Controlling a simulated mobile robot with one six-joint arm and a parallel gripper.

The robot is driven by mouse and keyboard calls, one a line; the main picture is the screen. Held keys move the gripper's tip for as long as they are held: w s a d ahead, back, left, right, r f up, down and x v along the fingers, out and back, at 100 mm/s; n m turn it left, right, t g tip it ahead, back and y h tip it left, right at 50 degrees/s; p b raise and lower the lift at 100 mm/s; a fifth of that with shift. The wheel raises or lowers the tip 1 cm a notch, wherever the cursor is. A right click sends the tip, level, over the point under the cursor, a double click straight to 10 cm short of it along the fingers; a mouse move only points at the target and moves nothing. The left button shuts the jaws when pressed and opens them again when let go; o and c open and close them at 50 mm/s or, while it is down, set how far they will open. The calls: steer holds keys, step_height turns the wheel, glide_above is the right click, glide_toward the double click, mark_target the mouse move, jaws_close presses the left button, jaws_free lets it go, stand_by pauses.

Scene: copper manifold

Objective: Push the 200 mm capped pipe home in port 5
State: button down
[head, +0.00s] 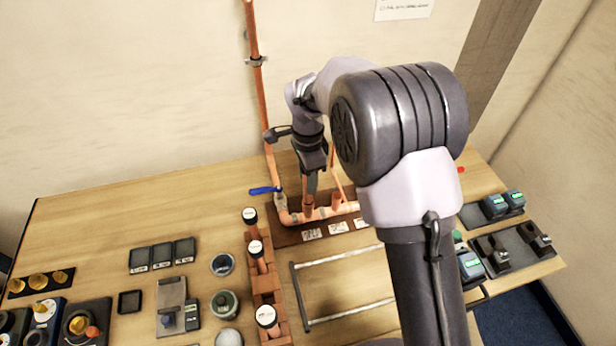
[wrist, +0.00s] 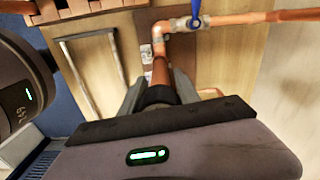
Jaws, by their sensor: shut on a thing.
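My gripper (head: 312,184) is shut on a copper pipe (wrist: 162,68) above the copper manifold (head: 322,213). In the wrist view my gripper (wrist: 159,92) has its fingers on either side of the pipe near a dark band or cap (wrist: 158,97). The pipe points down to the manifold, which shows in the wrist view too (wrist: 183,22). In the head view, a short copper upright (head: 308,207) stands directly below my gripper. I cannot tell how deep the pipe sits, nor read the port number.
A thin copper pipe (head: 338,178) slants close right of my gripper. A blue-handled valve (head: 265,190) and a tall wall pipe (head: 260,90) stand left. A rack (head: 271,284) holds white-capped pipes. A metal frame (head: 348,257) lies in front. Left rear table is clear.

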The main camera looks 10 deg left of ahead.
steer(key=shift+f+b, duration=0.35)
steer(key=shift+b, duration=0.05)
stand_by(0.6)
steer(key=c, duration=0.8)
jaws_free()
steer(key=o, duration=0.5)
steer(key=shift+r+p, duration=2.3)
steer(key=shift+r, duration=1.3)
steer(key=shift+f, duration=0.1)
